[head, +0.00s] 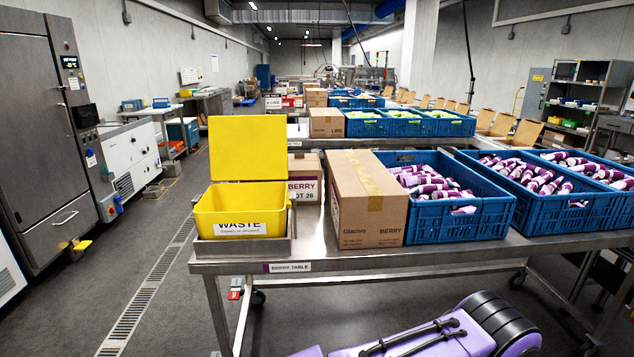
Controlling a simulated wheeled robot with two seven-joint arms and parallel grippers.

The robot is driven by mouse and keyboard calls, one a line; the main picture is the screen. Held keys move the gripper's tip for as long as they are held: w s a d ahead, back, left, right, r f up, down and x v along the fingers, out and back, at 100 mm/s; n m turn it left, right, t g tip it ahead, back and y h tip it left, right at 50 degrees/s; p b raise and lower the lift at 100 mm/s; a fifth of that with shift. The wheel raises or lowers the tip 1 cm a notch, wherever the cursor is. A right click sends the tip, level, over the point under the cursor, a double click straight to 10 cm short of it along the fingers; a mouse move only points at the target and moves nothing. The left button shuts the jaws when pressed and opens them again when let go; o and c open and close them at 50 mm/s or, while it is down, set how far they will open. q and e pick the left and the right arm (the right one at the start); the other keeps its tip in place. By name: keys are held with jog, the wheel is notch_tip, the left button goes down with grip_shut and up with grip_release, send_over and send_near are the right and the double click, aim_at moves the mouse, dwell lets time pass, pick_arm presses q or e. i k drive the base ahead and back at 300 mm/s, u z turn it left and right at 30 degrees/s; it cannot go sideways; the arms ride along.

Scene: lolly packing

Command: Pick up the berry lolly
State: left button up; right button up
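Berry lollies in purple and white wrappers (432,184) lie in a heap in a blue crate (460,222) on the berry table (400,258). More purple and white lollies (530,174) fill a second blue crate (571,214) to its right. A third crate at the right edge also holds such lollies (590,166). No single lolly stands apart from the heaps. Neither of my grippers can be made out in the head view. Purple and black parts of my own body show at the bottom, below the table's front edge.
A closed cardboard box marked BERRY (372,222) stands directly left of the first crate. A yellow waste bin (241,209) with its lid up sits in a metal tray at the table's left end. Bare steel lies between bin and box. Another table with crates (403,125) stands behind.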

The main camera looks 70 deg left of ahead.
aim_at(427, 188)
jog(key=u, duration=1.45)
jog(key=i, duration=0.1)
jog(key=u, duration=0.05)
